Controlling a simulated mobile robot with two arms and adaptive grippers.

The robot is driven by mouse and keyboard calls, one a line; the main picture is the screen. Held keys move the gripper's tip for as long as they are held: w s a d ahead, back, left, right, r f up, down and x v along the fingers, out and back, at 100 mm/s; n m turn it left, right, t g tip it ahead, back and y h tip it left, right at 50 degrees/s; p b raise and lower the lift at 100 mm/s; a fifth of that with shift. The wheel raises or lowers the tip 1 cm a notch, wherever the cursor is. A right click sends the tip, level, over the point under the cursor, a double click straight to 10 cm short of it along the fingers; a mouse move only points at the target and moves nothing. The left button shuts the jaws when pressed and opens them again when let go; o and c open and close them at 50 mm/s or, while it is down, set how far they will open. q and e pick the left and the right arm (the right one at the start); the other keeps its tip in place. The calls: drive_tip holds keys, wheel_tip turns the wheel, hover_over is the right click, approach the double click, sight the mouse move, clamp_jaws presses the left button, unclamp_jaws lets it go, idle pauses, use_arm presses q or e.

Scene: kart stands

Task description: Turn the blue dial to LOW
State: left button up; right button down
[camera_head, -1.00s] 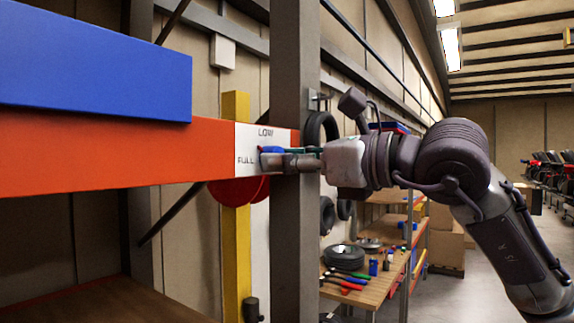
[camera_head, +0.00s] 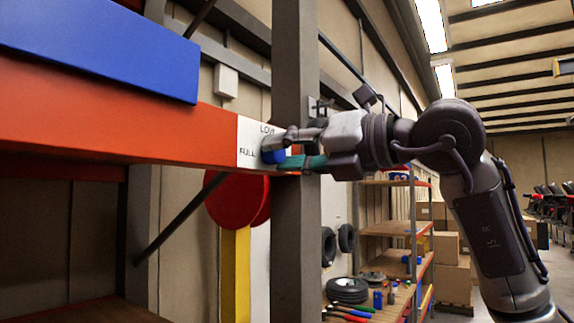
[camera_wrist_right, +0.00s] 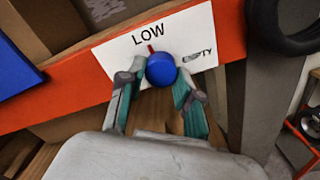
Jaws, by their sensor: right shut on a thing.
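The blue dial (camera_head: 272,157) is on the white label plate (camera_head: 248,135) on the orange-red beam. In the right wrist view the dial (camera_wrist_right: 161,70) has a small red pointer (camera_wrist_right: 151,48) directed at the word LOW. In the wrist view the fingers (camera_wrist_right: 160,76) flank the dial on both sides. My left gripper is not in view.
A grey upright post (camera_head: 295,230) stands just right of the plate. A blue box (camera_head: 100,45) lies on the beam at left. A red disc (camera_head: 238,200) and yellow post (camera_head: 236,275) are below. A workbench with tools and a tire (camera_head: 347,289) stands behind at right.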

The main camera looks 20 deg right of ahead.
drive_tip(key=shift+r+m+b, duration=0.1)
drive_tip(key=shift+m+b, duration=0.2)
drive_tip(key=shift+m, duration=0.3)
drive_tip(key=c, duration=0.8)
unclamp_jaws()
drive_tip(key=shift+o, duration=0.2)
drive_tip(key=shift+d, duration=0.1)
drive_tip(key=v, duration=1.2)
